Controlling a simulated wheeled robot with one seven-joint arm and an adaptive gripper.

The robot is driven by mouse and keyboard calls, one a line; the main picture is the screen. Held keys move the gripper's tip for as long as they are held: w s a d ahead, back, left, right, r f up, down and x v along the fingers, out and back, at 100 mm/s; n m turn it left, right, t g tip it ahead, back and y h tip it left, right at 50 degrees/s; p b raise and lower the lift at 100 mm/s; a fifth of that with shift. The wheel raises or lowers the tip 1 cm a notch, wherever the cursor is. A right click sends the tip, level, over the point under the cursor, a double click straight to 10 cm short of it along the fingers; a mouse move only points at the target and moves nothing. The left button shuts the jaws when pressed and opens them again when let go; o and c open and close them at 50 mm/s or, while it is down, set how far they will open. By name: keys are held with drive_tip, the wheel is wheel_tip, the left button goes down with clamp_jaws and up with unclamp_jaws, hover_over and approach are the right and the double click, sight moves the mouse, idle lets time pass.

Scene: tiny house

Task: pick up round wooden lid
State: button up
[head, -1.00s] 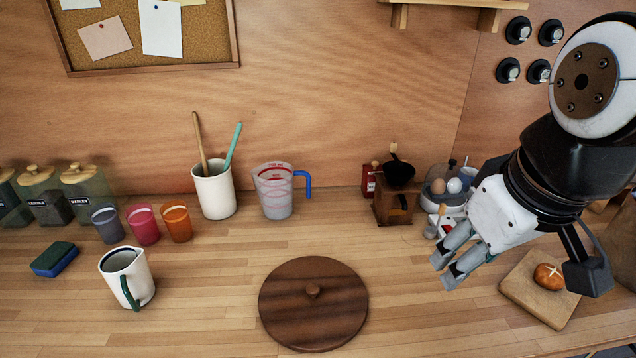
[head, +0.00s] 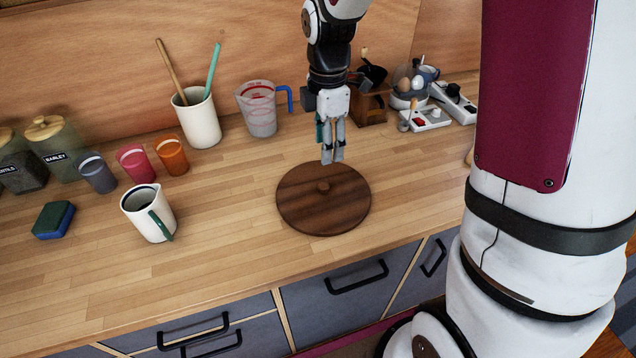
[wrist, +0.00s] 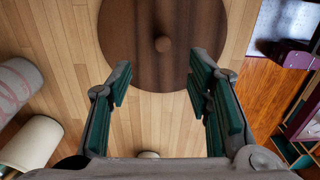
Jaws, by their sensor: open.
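The round wooden lid (head: 322,208) is dark brown with a small knob in its middle and lies flat on the light wooden counter. In the wrist view the lid (wrist: 162,70) shows at the top, its knob beyond the fingertips. My gripper (head: 333,160) hangs over the counter, just behind the lid's back edge in the picture, fingers pointing down. In the wrist view my gripper (wrist: 158,88) is open and empty, its green-padded fingers apart. The fingers do not appear to touch the lid.
A white pitcher (head: 148,212) stands left of the lid. A measuring cup (head: 258,110), a utensil crock (head: 197,120) and a grinder (head: 368,105) stand behind. The counter's front edge is near the lid, above grey drawers (head: 340,290). Bare counter lies left of the lid.

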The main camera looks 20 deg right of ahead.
hover_over(324, 185)
drive_tip(key=f, duration=0.7)
drive_tip(key=shift+w+d+f, duration=0.15)
drive_tip(key=shift+w+d, duration=0.05)
drive_tip(key=shift+d, duration=0.05)
drive_tip(key=shift+s+a+f+p, duration=0.15)
drive_tip(key=shift+f+p, duration=0.2)
drive_tip(key=shift+f, duration=0.95)
drive_tip(key=shift+a+f+p, duration=0.15)
drive_tip(key=shift+f+p, duration=0.15)
drive_tip(key=shift+f, duration=1)
drive_tip(key=shift+c, duration=0.2)
clamp_jaws()
